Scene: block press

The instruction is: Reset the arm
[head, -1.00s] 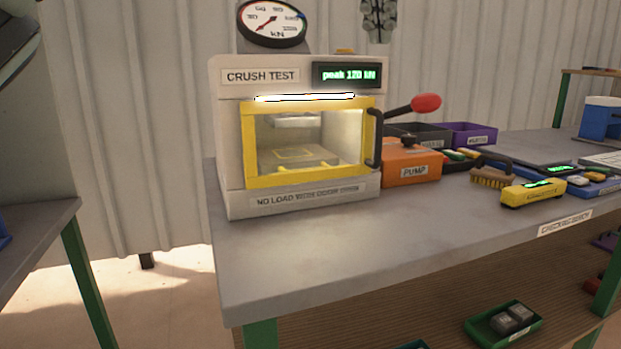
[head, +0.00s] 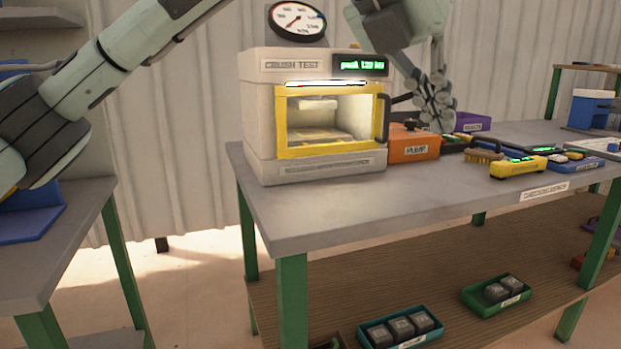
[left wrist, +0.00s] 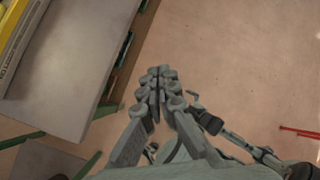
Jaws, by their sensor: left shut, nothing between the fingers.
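My left arm comes in from the left across the top of the head view. Its gripper (head: 437,108) hangs in the air, pointing down, and in the picture overlaps the area just right of the press. In the left wrist view the gripper (left wrist: 158,80) is shut and empty, with bare floor behind its fingers and the bench edge to its left. The crush test press (head: 262,120) stands on the bench with its yellow-framed door (head: 282,128) closed. The chamber behind the glass is lit and shows no block. My right gripper is not in view.
An orange pump box (head: 414,148), a brush (head: 484,155) and a yellow device (head: 518,167) lie on the workbench (head: 330,212). Green trays (head: 437,338) of grey blocks sit on the lower shelf. A side table (head: 75,235) stands at left. The bench front is clear.

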